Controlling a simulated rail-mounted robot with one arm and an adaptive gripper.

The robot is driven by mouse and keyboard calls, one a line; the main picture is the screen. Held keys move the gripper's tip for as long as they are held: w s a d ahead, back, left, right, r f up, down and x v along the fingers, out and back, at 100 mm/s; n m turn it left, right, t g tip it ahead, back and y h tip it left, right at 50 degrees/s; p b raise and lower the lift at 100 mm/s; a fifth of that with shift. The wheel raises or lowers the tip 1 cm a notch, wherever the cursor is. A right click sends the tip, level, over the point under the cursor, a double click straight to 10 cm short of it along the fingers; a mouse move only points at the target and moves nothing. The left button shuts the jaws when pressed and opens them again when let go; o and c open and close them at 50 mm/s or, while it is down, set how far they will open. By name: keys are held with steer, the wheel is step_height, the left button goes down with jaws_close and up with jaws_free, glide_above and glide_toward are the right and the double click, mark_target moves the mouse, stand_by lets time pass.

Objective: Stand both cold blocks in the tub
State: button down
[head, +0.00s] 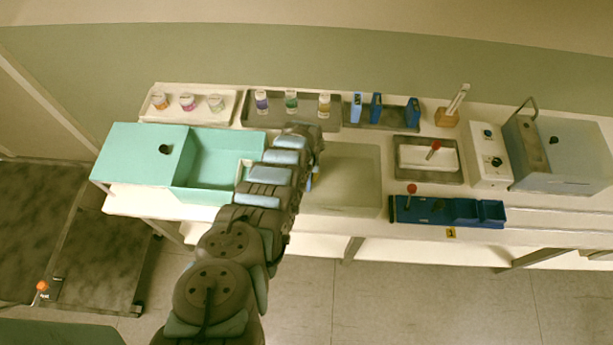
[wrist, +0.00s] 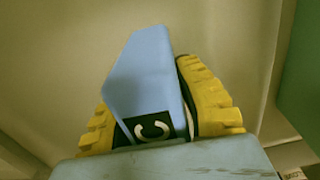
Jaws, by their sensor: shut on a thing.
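My gripper (wrist: 148,88) has yellow ribbed fingers, shut on a light-blue cold block (wrist: 142,72) with a black label bearing a white C. In the wrist view the block sits tilted between the fingers. In the head view my arm hides most of the gripper, and only a sliver of blue (head: 310,182) shows beside it. The pale tub (head: 352,185) is right of the arm, its left part hidden. Its visible floor is bare. A pale surface fills the wrist view behind the block.
A teal box (head: 215,160) with a lid (head: 140,155) over its left half stands left of the tub. Trays of jars, bottles and blue holders (head: 376,107) line the back. A white dish (head: 430,157) and a dark-blue rack (head: 450,212) are to the right.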

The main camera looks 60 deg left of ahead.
steer(key=shift+f+b, duration=0.3)
steer(key=shift+f, duration=0.1)
steer(key=c, duration=0.8)
jaws_free()
steer(key=shift+r, duration=0.2)
steer(key=shift+w+r, duration=0.1)
steer(key=shift+r, duration=5.75)
